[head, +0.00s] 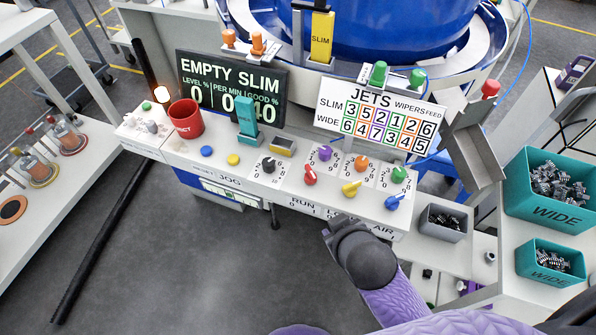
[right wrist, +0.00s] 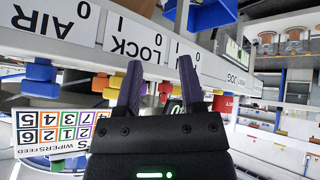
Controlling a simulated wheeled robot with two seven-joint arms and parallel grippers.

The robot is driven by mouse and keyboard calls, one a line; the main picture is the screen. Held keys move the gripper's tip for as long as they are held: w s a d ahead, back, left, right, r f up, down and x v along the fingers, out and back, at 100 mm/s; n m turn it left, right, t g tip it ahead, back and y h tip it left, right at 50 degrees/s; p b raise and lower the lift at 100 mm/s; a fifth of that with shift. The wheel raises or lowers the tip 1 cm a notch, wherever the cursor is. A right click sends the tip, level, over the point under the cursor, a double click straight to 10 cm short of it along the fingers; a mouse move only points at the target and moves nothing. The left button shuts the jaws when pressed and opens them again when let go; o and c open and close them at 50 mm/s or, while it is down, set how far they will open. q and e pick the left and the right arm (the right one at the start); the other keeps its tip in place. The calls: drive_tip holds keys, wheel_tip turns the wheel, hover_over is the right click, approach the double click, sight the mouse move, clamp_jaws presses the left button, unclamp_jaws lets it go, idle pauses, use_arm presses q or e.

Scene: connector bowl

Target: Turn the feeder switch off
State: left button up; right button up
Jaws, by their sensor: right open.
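Three lever switches stand along the front of the white control panel: a red one (head: 310,175), a yellow one (head: 351,188) and a blue one (head: 393,201). Labels below them read RUN, one hard to read, and AIR; no feeder label is readable there. My right gripper (right wrist: 158,75) is open, its two dark purple fingers pointing at the panel front. The wrist view is upside down, with the yellow switch (right wrist: 100,82) left of the fingers and the blue switch (right wrist: 40,72) farther left. Something red shows between the fingers, partly hidden. In the head view the fingertips are hidden.
Dials, including black (head: 268,165), purple (head: 325,153), orange (head: 361,163) and green (head: 399,174), sit behind the levers. A red cup (head: 186,120) stands at left. A grey bin (head: 443,222) is at right. Open floor lies before the panel.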

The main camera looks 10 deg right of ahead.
drive_tip(key=w+r+t, duration=0.1)
drive_tip(key=w, duration=0.1)
drive_tip(key=w+a+r+n+t, duration=0.1)
drive_tip(key=w+r, duration=0.1)
drive_tip(key=w+a+r+t, duration=0.1)
drive_tip(key=w+r, duration=0.1)
drive_tip(key=shift+r+t+y, duration=0.1)
drive_tip(key=shift+t+y, duration=0.2)
drive_tip(key=shift+t, duration=0.1)
drive_tip(key=w+a+r+n+t+y, duration=0.3)
drive_tip(key=a+r+n+y, duration=0.3)
drive_tip(key=r+n, duration=0.15)
drive_tip(key=w+a+r+n+t+y, duration=0.25)
drive_tip(key=a+r+n+y, duration=0.35)
drive_tip(key=r, duration=0.3)
drive_tip(key=s+a+r+n+g+y, duration=0.2)
drive_tip(key=a+n+g+y, duration=0.35)
drive_tip(key=n, duration=0.25)
drive_tip(key=n+g+h, duration=1.2)
drive_tip(key=n+h, duration=0.1)
drive_tip(key=h, duration=0.5)
approach(312, 173)
drive_tip(key=shift+m, duration=0.25)
wheel_tip(312, 173, down, 8)
drive_tip(key=shift+s+d+f+b, duration=0.1)
drive_tip(key=shift+s+d+b, duration=0.1)
drive_tip(key=shift+b, duration=0.9)
drive_tip(key=shift+f, duration=0.4)
